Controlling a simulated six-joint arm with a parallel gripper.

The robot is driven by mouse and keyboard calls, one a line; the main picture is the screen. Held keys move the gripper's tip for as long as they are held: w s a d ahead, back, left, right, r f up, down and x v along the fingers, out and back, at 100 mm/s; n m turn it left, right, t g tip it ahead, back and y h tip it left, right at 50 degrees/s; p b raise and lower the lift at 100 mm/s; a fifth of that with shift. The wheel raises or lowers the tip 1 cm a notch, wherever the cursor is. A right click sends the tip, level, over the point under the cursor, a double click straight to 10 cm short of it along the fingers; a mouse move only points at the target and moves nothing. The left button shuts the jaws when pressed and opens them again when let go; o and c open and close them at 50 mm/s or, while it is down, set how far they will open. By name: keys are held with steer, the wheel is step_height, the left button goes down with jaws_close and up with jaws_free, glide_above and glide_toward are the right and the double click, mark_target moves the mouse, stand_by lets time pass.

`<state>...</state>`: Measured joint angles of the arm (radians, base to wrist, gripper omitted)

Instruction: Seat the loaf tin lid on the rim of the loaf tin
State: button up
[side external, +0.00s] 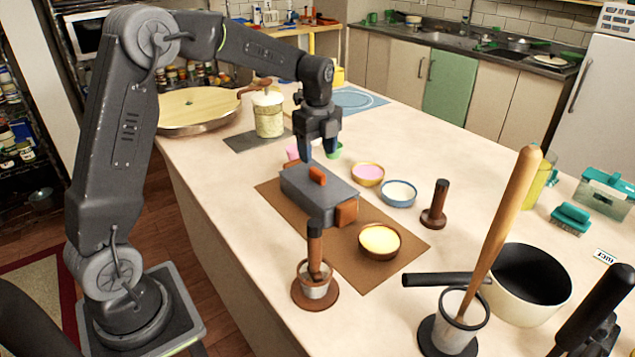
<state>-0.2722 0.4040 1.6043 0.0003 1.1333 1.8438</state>
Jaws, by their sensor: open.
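The grey loaf tin (318,206) stands on a brown mat, with an orange-brown block-like handle on its near right end. The grey loaf tin lid (337,188), with an orange grip on top, lies over the tin's top. I cannot tell from this view whether it sits fully flush on the rim all round. My gripper (318,155) points down above the far side of the tin and lid. Its fingers are apart, with nothing held between them, and they look clear of the orange grip.
The brown mat (405,246) also bears a bowl of yellow contents (380,240). A pink-filled bowl (367,174) and a blue-rimmed bowl (398,193) stand right of the tin. A wooden-handled tool (315,262) stands in front. A lidded jar (268,115) stands behind, left.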

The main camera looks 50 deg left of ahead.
mark_target(318, 171)
step_height(318, 171, up, 12)
steer(key=r, duration=0.1)
steer(key=s+d+r+n+t, duration=0.1)
steer(key=s+d+r+n, duration=0.1)
steer(key=s+d+n, duration=0.25)
steer(key=s+d+f+n+t, duration=0.1)
steer(key=s+d+f+n, duration=0.1)
steer(key=s+n, duration=0.2)
steer(key=s+d+f+n+t, duration=0.2)
steer(key=s+n, duration=0.3)
steer(key=s, duration=0.4)
steer(key=s+d+f+n+t, duration=0.1)
steer(key=s+d+f+n, duration=0.3)
steer(key=s, duration=0.3)
steer(key=shift+t, duration=0.3)
steer(key=shift+n, duration=0.25)
